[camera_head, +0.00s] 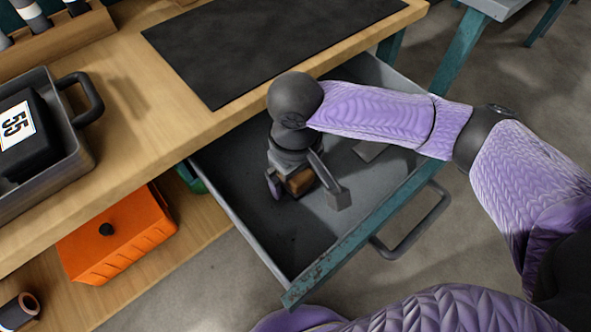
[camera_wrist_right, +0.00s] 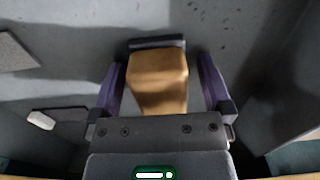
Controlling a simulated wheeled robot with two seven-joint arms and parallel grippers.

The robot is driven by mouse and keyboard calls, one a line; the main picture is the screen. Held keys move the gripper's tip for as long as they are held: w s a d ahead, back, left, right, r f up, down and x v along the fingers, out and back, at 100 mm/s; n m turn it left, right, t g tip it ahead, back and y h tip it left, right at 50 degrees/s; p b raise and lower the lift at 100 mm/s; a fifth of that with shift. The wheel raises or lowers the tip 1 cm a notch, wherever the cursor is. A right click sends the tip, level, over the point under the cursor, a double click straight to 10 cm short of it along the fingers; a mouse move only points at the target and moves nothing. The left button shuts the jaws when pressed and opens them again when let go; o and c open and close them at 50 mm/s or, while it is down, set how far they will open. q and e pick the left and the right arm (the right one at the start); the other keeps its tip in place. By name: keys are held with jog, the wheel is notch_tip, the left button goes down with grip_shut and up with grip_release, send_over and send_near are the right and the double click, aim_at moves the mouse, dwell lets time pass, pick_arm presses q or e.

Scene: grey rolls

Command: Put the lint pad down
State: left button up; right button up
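The lint pad, a brown block (camera_head: 299,182) with a dark strip along one end, is inside the open drawer (camera_head: 240,190). In the right wrist view the block (camera_wrist_right: 158,82) lies between the fingers, with a gap on each side. My right gripper (camera_head: 303,190) is open around it, pointing down into the drawer; it also shows in the right wrist view (camera_wrist_right: 165,88). The block seems to be on the drawer floor, but its underside is hidden. My left gripper is not in view.
A flat grey piece (camera_head: 370,150) lies in the drawer, partly behind my arm. The drawer's teal front (camera_head: 350,240) and side walls surround my gripper. A black mat (camera_head: 270,40) and a grey crate (camera_head: 50,190) are on the workbench. An orange box (camera_head: 115,235) sits below.

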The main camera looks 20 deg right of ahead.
notch_tip(320, 180, up, 12)
jog(key=p, duration=0.8)
jog(key=shift+r, duration=0.15)
